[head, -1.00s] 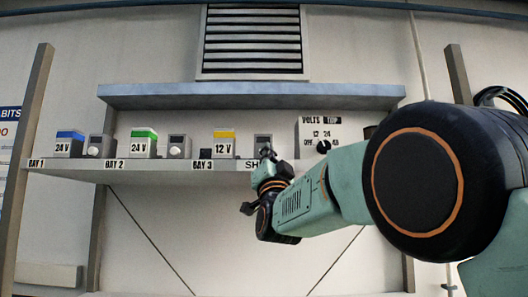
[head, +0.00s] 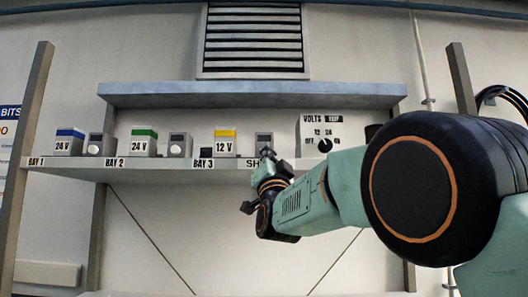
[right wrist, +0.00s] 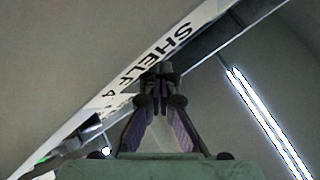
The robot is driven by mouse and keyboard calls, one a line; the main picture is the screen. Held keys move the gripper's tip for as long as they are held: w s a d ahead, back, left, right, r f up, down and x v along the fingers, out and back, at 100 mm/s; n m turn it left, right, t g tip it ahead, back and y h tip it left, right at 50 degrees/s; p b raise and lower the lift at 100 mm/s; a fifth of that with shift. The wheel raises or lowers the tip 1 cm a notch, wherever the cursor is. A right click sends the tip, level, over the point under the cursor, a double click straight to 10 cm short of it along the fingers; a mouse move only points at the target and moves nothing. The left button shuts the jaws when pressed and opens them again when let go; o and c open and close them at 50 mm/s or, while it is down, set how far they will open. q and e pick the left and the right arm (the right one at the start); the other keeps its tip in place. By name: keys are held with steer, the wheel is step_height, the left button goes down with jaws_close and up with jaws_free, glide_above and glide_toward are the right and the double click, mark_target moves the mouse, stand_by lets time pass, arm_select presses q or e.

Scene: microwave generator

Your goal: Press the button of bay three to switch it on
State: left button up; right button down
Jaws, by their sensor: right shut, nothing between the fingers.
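The bay 3 label (head: 202,163) is on the front edge of the shelf, with a small dark block (head: 206,152) just above it. A yellow-topped 12 V box (head: 224,143) stands right of that block, and a grey unit with a small display (head: 263,141) stands further right. I cannot tell which part is the bay three button. My right gripper (head: 268,154) is shut and empty in front of the shelf, low before this grey unit. In the right wrist view its fingertips (right wrist: 160,72) meet near the shelf-edge label. My left gripper is not in view.
The shelf (head: 150,166) also holds a blue-topped box (head: 69,142), a green-topped box (head: 144,142) and more grey units. A volts panel with a black knob (head: 325,145) stands at the right. An upper shelf (head: 250,96) runs above.

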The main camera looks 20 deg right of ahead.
steer(key=shift+d, duration=0.15)
steer(key=shift+w, duration=0.3)
stand_by(0.4)
stand_by(0.3)
steer(key=shift+s+a+f+b, duration=0.2)
steer(key=shift+s+b, duration=0.4)
steer(key=shift+b, duration=0.4)
steer(key=shift+r, duration=0.1)
